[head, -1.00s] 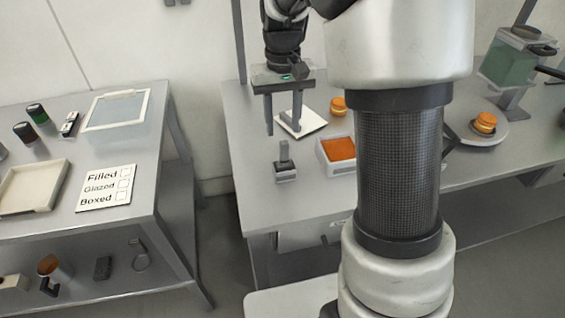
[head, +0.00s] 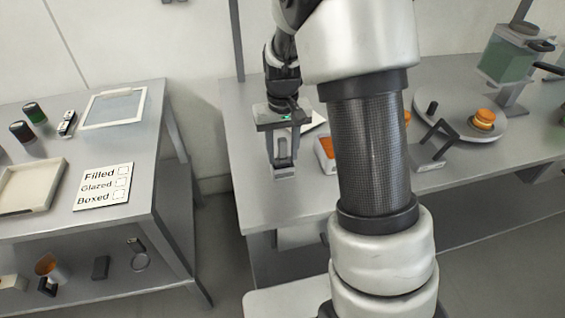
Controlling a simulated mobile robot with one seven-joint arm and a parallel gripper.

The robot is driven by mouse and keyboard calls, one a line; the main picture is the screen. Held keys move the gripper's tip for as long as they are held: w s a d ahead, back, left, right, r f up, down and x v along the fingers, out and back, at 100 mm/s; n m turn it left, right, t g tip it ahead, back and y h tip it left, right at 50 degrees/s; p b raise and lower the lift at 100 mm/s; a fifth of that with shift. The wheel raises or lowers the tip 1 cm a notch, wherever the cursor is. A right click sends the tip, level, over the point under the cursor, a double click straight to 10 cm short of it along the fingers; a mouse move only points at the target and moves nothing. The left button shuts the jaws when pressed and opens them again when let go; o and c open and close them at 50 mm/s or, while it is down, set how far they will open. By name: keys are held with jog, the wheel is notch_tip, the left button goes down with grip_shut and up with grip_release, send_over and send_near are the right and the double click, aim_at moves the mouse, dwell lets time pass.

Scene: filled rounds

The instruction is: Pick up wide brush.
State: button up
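A small grey block with an upright handle, apparently the wide brush (head: 285,172), stands near the left end of the right-hand table. My gripper (head: 283,159) points down over it, with one finger to each side of the handle. The fingers look spread, and I see no clear contact with the handle. The upper part of the handle is partly hidden by the gripper.
An orange-filled tray (head: 325,150) stands close to the right of the brush, partly hidden by my arm. A round plate (head: 458,125) with an orange round (head: 483,118) is farther right. The left table (head: 140,165) stands across a gap.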

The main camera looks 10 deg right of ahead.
jog(key=shift+c, duration=0.4)
grip_shut()
jog(key=shift+r, duration=0.15)
notch_tip(320, 180, up, 10)
jog(key=shift+f+p, duration=0.1)
jog(key=shift+p, duration=0.25)
